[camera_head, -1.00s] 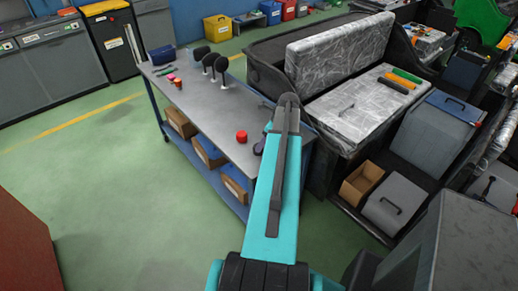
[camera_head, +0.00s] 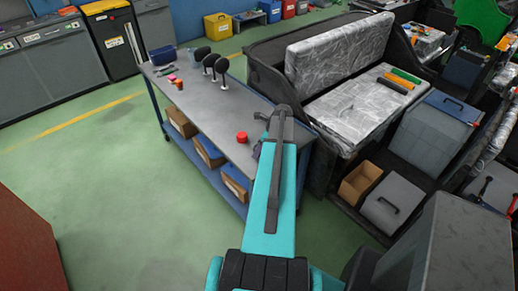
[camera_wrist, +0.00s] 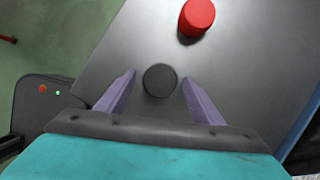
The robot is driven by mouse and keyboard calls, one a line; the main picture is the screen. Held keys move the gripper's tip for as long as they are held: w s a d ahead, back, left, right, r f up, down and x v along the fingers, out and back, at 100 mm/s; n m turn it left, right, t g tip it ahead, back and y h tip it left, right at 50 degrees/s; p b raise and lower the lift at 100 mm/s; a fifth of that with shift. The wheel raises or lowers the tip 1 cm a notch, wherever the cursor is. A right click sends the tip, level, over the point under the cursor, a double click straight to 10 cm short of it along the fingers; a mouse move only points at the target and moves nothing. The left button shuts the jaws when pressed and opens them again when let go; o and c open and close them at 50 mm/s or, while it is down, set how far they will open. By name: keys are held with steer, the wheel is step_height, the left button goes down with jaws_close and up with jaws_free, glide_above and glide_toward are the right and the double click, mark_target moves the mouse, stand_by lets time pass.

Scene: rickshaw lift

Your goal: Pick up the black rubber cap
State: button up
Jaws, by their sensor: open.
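The black rubber cap (camera_wrist: 160,80) is a small dark round disc on the grey table top (camera_wrist: 120,45) in the wrist view. It lies ahead of my gripper (camera_wrist: 158,84), between the tips of its two purple fingers in the picture. The fingers are open, with a gap on both sides of the cap. I cannot tell how high they are above the table. In the head view, my gripper (camera_head: 263,130) is over the near end of the table, and the arm hides the cap.
A red cylinder (camera_wrist: 197,17) stands just beyond the cap, also visible in the head view (camera_head: 242,137). Two black round-headed items (camera_head: 215,68) and small coloured pieces (camera_head: 176,80) are farther back on the table. A vehicle body with a wrapped seat (camera_head: 340,50) stands right of the table.

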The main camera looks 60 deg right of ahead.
stand_by(0.5)
steer(key=c, duration=1.1)
steer(key=shift+r, duration=0.15)
steer(key=shift+r+b, duration=0.95)
steer(key=shift+r, duration=0.15)
steer(key=s+a+r+b, duration=0.1)
steer(key=s+a+b, duration=0.1)
steer(key=s, duration=0.5)
steer(key=s+a+r+b, duration=0.1)
steer(key=s+a+b, duration=0.2)
steer(key=s+a, duration=0.2)
steer(key=shift+s+r+b, duration=0.25)
steer(key=shift+s+b, duration=0.05)
steer(key=shift+s, duration=0.85)
steer(key=shift+w, duration=0.1)
